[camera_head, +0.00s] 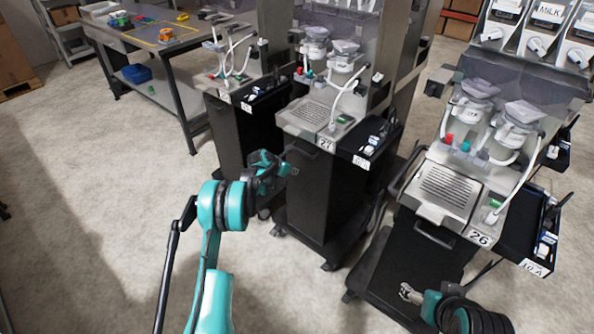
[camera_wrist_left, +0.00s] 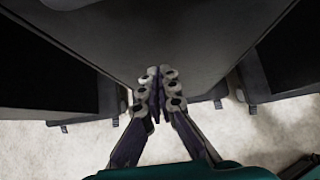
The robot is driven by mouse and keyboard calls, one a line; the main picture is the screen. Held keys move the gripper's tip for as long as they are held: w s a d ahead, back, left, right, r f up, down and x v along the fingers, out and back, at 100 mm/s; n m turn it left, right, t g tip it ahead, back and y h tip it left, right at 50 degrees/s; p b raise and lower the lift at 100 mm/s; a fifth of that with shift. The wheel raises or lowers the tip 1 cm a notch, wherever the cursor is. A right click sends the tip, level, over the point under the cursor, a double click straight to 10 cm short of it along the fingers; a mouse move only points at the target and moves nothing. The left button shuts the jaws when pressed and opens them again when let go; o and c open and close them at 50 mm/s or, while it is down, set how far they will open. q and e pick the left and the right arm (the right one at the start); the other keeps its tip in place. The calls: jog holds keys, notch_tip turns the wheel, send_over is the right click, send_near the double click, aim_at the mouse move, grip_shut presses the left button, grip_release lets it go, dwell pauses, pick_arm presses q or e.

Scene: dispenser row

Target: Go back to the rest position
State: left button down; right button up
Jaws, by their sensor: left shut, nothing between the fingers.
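My left arm, teal and black, comes up from the bottom in the head view. Its gripper (camera_head: 289,167) is in front of the black lower front of the middle dispenser (camera_head: 318,110). In the left wrist view the two fingers (camera_wrist_left: 154,82) meet at their tips, shut and empty, before a dark cabinet face (camera_wrist_left: 200,45). My right gripper (camera_head: 408,293) shows at the lower right, in front of the right dispenser marked 26 (camera_head: 450,190). Its fingers are small and I cannot tell whether they are open.
Another dispenser (camera_head: 228,78) stands behind, left of the middle one. A table (camera_head: 135,38) with small coloured items and a blue bin (camera_head: 137,74) on its lower shelf is at the upper left. Black side trays stick out from the dispensers. The floor at left (camera_head: 90,200) is clear.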

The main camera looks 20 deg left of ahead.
pick_arm(q)
jog(key=p+v, duration=0.4)
jog(key=v, duration=0.7)
jog(key=shift+s+f, duration=0.2)
jog(key=shift+s, duration=0.15)
pick_arm(e)
jog(key=r, duration=0.4)
jog(key=shift+s, duration=0.3)
pick_arm(q)
jog(key=s+d+r+m+g+y, duration=0.1)
jog(key=s+d+r+m, duration=0.4)
jog(key=s+r+m, duration=0.35)
jog(key=s+d+r+m+y, duration=0.1)
jog(key=s+d+r+m, duration=0.45)
jog(key=s+r, duration=0.45)
jog(key=s+d+m+y, duration=0.1)
jog(key=s+d+m, duration=0.2)
jog(key=s+m, duration=1.4)
jog(key=s, duration=0.7)
jog(key=shift+s+f+y, duration=0.15)
jog(key=shift+s+y, duration=0.1)
jog(key=shift+y, duration=0.05)
jog(key=shift+d, duration=0.1)
